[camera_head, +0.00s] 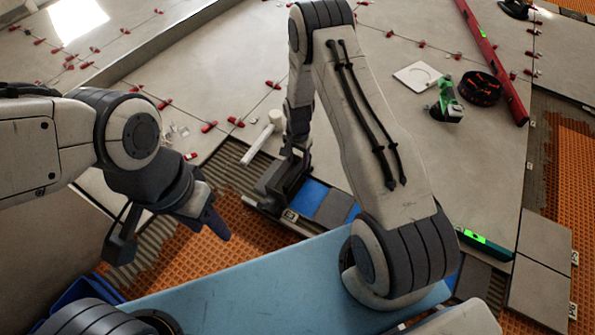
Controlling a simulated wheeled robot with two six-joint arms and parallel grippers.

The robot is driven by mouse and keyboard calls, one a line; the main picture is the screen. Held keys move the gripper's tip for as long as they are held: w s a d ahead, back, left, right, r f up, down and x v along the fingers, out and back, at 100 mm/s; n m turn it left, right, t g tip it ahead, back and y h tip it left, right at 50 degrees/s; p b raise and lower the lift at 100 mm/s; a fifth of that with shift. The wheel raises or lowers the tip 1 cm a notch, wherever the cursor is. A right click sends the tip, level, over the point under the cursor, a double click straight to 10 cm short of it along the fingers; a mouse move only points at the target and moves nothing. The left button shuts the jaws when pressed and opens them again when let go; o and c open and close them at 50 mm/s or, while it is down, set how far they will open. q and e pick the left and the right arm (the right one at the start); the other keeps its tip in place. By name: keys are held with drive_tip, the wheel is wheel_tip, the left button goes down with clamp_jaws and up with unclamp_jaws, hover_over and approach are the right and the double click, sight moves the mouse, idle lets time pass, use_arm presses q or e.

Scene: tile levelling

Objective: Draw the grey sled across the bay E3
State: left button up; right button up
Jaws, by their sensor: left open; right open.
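My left gripper (168,238) is open and empty over the orange matting (245,228). My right gripper (278,192) is open, its fingers pointing down at the edge of a ridged grey mortar strip (228,160). To its right lie a blue piece (308,196) and a dark grey flat piece (332,208); I cannot tell whether either is the grey sled. A small bay label (290,215) sits just below the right gripper, too small to read. My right forearm hides part of this area.
A white mallet (262,140) lies left of my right gripper. Large tiles with red clips (208,127) fill the back. A light blue surface (240,275) spans the front.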

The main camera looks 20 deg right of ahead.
sight(298, 169)
wheel_tip(298, 169, down, 4)
drive_tip(key=shift+f+b, duration=0.15)
drive_tip(key=shift+b, duration=0.65)
clamp_jaws()
idle(0.8)
